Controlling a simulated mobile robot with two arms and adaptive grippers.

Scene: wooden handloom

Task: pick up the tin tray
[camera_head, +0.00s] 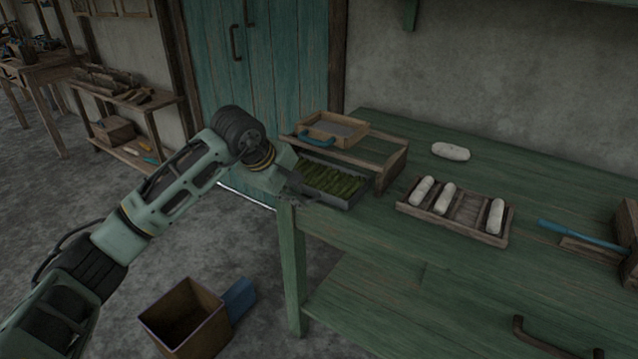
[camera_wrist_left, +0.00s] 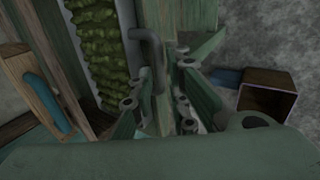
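The tin tray (camera_head: 347,203) is a grey metal tray filled with lumpy green stuff. It sits in the lower part of a wooden rack at the left end of the green table. In the left wrist view its rim (camera_wrist_left: 128,32) and a grey bar handle (camera_wrist_left: 151,48) on its front side show. My left gripper (camera_head: 297,192) is at the tray's front, by the handle. In the left wrist view its fingers (camera_wrist_left: 162,112) are apart, with the handle's end near the gap; I cannot tell whether they touch it. My right gripper is not in view.
A wooden box with a blue handle (camera_head: 332,129) stands on the rack (camera_head: 392,166) above the tray. A divided wooden tray (camera_head: 467,217) with white rolls lies to the right on the green table (camera_head: 390,240). An open box (camera_head: 185,318) stands on the floor.

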